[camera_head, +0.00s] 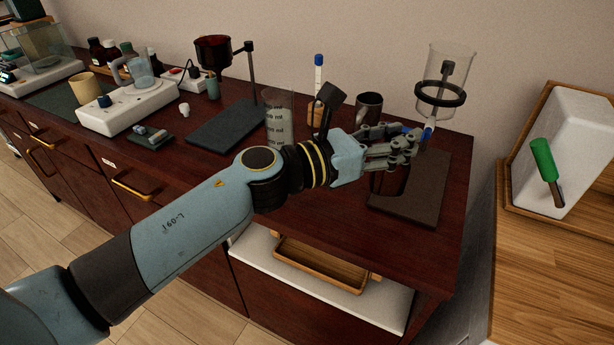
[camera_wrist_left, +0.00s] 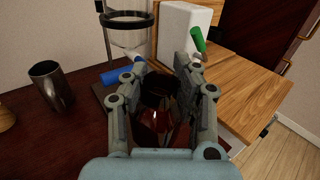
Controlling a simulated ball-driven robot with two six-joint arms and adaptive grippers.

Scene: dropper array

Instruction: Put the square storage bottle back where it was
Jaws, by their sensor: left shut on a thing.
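My left gripper (camera_head: 408,145) reaches in over the right end of the dark red bench. In the wrist view its fingers (camera_wrist_left: 160,85) are closed around a dark reddish-brown bottle (camera_wrist_left: 158,115), which appears to be the square storage bottle. In the head view part of the brown bottle (camera_head: 386,183) shows below the hand, above or at the edge of a dark stand base (camera_head: 428,195). Fingers hide most of it, so I cannot tell whether its bottom touches anything. My right gripper is not in view.
A ring stand holds a clear glass vessel (camera_head: 446,75) just behind the hand. A blue-ended piece (camera_wrist_left: 122,74) lies close to the fingers. A metal mug (camera_head: 368,108), a blue-capped tube (camera_head: 319,75) and a printed clear cylinder (camera_head: 279,118) stand nearby. The bench's front right is clear.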

